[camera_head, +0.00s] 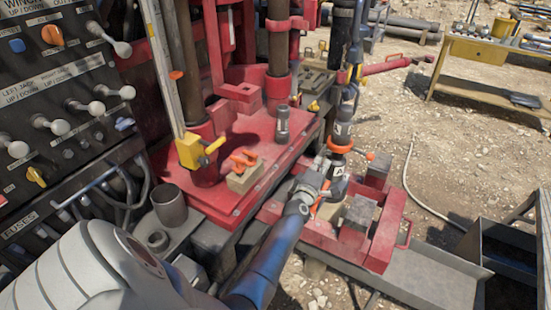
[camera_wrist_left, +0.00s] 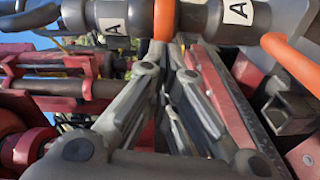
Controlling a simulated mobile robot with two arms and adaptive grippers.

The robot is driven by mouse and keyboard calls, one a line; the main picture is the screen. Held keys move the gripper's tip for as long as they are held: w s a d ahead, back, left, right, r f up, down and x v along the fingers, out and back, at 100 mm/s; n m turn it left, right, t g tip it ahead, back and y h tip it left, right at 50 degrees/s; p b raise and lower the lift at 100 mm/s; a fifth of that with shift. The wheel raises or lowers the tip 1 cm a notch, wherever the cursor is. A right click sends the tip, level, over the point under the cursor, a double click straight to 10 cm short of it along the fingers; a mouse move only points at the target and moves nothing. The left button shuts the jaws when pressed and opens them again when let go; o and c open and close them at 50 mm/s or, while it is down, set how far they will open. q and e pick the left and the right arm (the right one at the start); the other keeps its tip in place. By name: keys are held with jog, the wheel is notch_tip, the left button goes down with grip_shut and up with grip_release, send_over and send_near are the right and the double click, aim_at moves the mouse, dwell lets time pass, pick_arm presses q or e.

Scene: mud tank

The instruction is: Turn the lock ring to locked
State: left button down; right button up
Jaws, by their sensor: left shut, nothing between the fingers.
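The orange lock ring (camera_head: 340,149) sits around an upright dark tool (camera_head: 343,112) with white "A" labels above and below it. A short lever with an orange knob (camera_head: 370,156) sticks out to the right of the ring. In the left wrist view the ring (camera_wrist_left: 164,20) is at the top centre, between two "A" labels. My left gripper (camera_head: 322,168) is just left of the tool, a little below the ring. Its fingers (camera_wrist_left: 172,50) are shut with nothing between them, tips close to the ring; contact cannot be told. My right gripper is out of view.
A red clamp frame (camera_head: 385,235) with metal blocks surrounds the tool's foot.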

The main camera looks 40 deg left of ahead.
pick_arm(q)
jog(key=s+a+m+t+h+b, duration=0.1)
jog(key=s+a+m+h+b, duration=0.15)
jog(key=a+h+b, duration=0.4)
jog(key=s+r+y+b, duration=0.1)
jog(key=s, duration=0.7)
jog(key=shift+s+a+y, duration=0.15)
jog(key=shift+s+y, duration=0.2)
jog(key=shift+m, duration=0.25)
